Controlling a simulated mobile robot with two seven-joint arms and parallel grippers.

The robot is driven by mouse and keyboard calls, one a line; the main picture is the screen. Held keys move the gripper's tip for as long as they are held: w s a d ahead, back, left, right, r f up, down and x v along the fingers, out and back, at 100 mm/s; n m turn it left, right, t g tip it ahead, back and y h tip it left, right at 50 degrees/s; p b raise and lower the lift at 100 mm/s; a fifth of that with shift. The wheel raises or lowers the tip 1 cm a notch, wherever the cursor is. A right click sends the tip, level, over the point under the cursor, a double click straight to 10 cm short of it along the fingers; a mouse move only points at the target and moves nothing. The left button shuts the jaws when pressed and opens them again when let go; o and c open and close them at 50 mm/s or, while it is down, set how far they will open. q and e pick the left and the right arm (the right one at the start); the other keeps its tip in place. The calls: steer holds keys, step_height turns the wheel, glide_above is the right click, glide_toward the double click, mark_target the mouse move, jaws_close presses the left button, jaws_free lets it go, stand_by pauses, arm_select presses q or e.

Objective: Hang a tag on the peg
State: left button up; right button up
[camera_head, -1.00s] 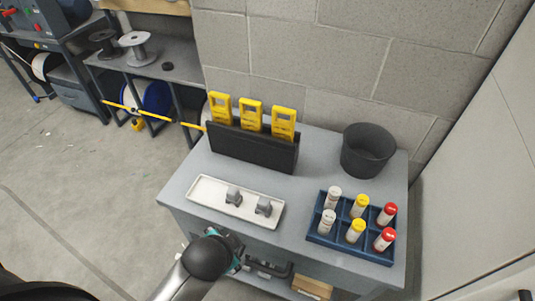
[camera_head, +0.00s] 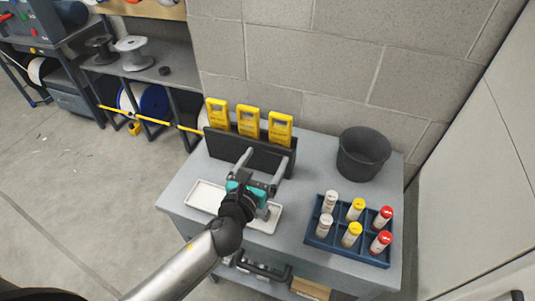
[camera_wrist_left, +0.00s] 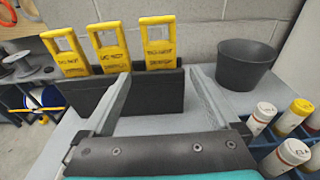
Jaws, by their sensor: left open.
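Three yellow tags, the left (camera_head: 217,112), the middle (camera_head: 248,121) and the right (camera_head: 280,129), stand upright in a row in a black holder (camera_head: 226,148). Each has a window at its top and dark print lower down. They also show in the wrist view, as the left (camera_wrist_left: 66,52), middle (camera_wrist_left: 110,48) and right (camera_wrist_left: 157,43) tags. My left gripper (camera_head: 263,161) is open and empty, its fingers pointing at the holder's front, below the tag tops. In the wrist view, the middle and right tags stand roughly beyond the finger gap. I cannot make out a peg. My right gripper is not in view.
A white tray (camera_head: 200,197) lies beneath my left gripper, which largely hides its contents. A blue rack (camera_head: 318,240) of capped bottles stands right, a dark bucket (camera_head: 362,153) behind it. A block wall backs the table. Shelves with spools stand at the back left.

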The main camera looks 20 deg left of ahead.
mark_target(279, 135)
arm_select(q)
steer(key=shift+w+d+f+b, duration=0.1)
steer(key=shift+w+f+b, duration=0.3)
steer(key=shift+w, duration=1.4)
steer(key=shift+w+d+f+b, duration=0.15)
steer(key=shift+w+b, duration=0.3)
steer(key=shift+w, duration=1.35)
steer(key=shift+w+a+f+b, duration=0.1)
steer(key=shift+w+f+b, duration=0.3)
steer(key=shift+w, duration=1.4)
steer(key=shift+r, duration=0.15)
steer(key=shift+c, duration=0.3)
steer(key=c, duration=1.1)
steer(key=shift+r, duration=0.1)
steer(key=shift+r+p, duration=2.2)
steer(key=shift+p, duration=0.2)
steer(key=shift+s, duration=0.15)
